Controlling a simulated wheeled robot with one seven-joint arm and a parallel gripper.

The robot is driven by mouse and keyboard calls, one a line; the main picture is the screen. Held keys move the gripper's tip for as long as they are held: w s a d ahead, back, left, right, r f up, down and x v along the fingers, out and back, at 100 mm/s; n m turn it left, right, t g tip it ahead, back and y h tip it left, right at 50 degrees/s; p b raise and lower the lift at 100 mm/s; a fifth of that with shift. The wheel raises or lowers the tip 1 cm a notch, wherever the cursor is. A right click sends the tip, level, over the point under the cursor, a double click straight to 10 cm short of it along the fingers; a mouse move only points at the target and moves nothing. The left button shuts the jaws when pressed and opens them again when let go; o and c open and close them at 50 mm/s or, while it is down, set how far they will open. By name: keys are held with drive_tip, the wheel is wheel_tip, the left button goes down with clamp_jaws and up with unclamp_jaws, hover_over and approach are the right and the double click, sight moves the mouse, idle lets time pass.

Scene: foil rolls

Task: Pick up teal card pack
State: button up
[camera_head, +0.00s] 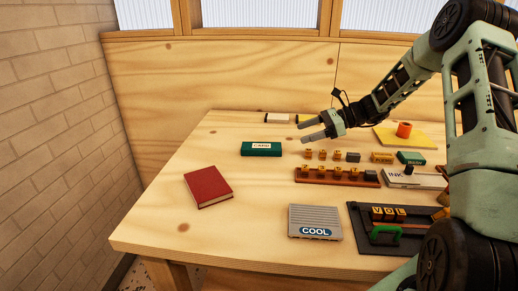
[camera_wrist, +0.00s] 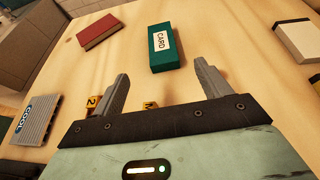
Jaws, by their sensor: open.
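The teal card pack (camera_head: 261,149) lies on the wooden table left of my gripper in the head view, with a white label reading CARD. In the wrist view the teal card pack (camera_wrist: 165,48) lies just beyond the fingertips, near the middle of the gap between them. My gripper (camera_head: 302,131) is open and empty, held above the table to the right of the pack. Its two grey fingers (camera_wrist: 162,68) stand apart in the wrist view. The pack is apart from the fingers and fully visible in both views.
A red book (camera_head: 208,186) and a grey COOL box (camera_head: 315,221) lie nearer the front. Small yellow cubes stand near a brown rack (camera_head: 337,177) right of the pack. A black tray (camera_head: 364,246) lies front right. The table between pack and book is clear.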

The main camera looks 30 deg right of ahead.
sight(264, 146)
drive_tip(key=p+x, duration=0.1)
drive_tip(key=x, duration=0.9)
drive_tip(key=shift+w+a+f, duration=0.1)
drive_tip(key=shift+w+a, duration=0.05)
drive_tip(key=shift+a, duration=0.15)
drive_tip(key=x, duration=0.4)
drive_tip(key=shift+w+f+p, duration=0.15)
drive_tip(key=shift+p, duration=0.15)
drive_tip(key=c, duration=1.1)
